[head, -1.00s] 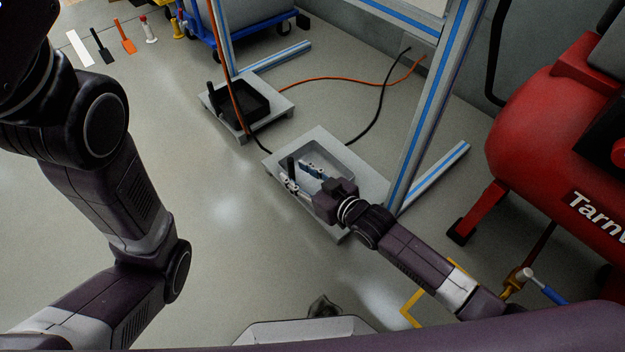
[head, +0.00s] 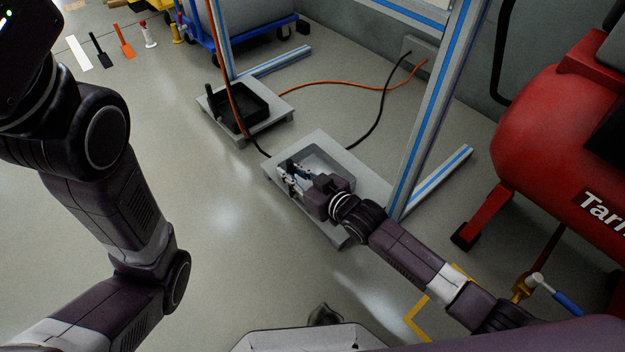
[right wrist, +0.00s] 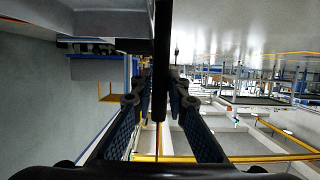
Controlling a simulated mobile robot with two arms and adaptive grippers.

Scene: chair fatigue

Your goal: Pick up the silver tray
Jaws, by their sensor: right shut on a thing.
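The silver tray (head: 322,152) is a shallow grey pan on a light-grey stand on the floor, right of centre in the head view. My right gripper (head: 291,176) reaches over it from the lower right, with its fingers at the tray's left side. In the right wrist view, a dark upright bar, apparently the tray's handle (right wrist: 161,60), stands between the two fingers of my right gripper (right wrist: 158,90), which is shut on it. The gripper and wrist hide the tray's near part. My left arm shows at the left, but its gripper is outside the view.
A black tray (head: 259,101) sits on a similar stand (head: 272,123) behind. An aluminium frame post (head: 425,120) stands close right of the silver tray. Orange (head: 350,79) and black cables (head: 382,105) lie behind. A red compressor tank (head: 545,130) is at the right. Floor at left-centre is clear.

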